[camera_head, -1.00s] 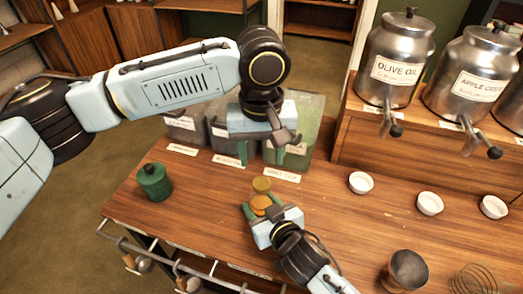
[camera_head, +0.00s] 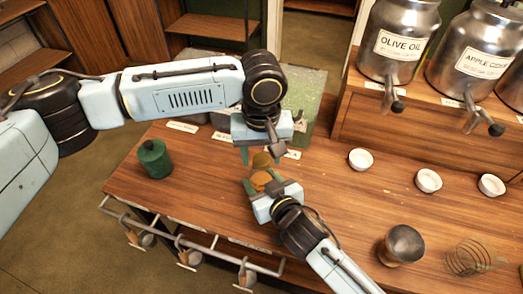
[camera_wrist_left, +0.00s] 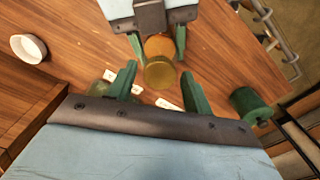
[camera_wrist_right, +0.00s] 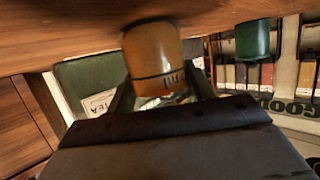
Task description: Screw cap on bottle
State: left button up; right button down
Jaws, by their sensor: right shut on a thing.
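An orange bottle (camera_head: 261,181) is at the middle of the wooden counter, between the fingers of my right gripper (camera_head: 264,184), which is shut on it. In the right wrist view the orange bottle (camera_wrist_right: 152,58) sits between the green fingers. A round olive-yellow cap (camera_head: 262,160) is at the bottle's top end; I cannot tell whether it is seated. In the left wrist view the cap (camera_wrist_left: 160,73) overlaps the orange bottle (camera_wrist_left: 158,46). My left gripper (camera_head: 258,155) is just above the cap, fingers apart. The cap appears just beyond its fingertips (camera_wrist_left: 160,88).
A green canister (camera_head: 154,159) stands at the counter's left. Several small white bowls (camera_head: 361,160) and a dark wooden-based pestle-like object (camera_head: 400,246) are at the right. Metal dispensers (camera_head: 397,42) stand on a raised wooden shelf. A rail (camera_head: 180,240) runs along the front edge.

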pick_arm(q)
jog(key=c, duration=0.9)
jog(key=m, duration=1.2)
jog(key=shift+m, duration=0.3)
jog(key=m, duration=0.3)
jog(key=shift+m, duration=0.4)
jog(key=m, duration=0.3)
jog(key=shift+m, duration=0.3)
jog(key=m, duration=0.3)
jog(key=shift+m, duration=0.4)
jog(key=m, duration=0.4)
jog(key=o, duration=1.1)
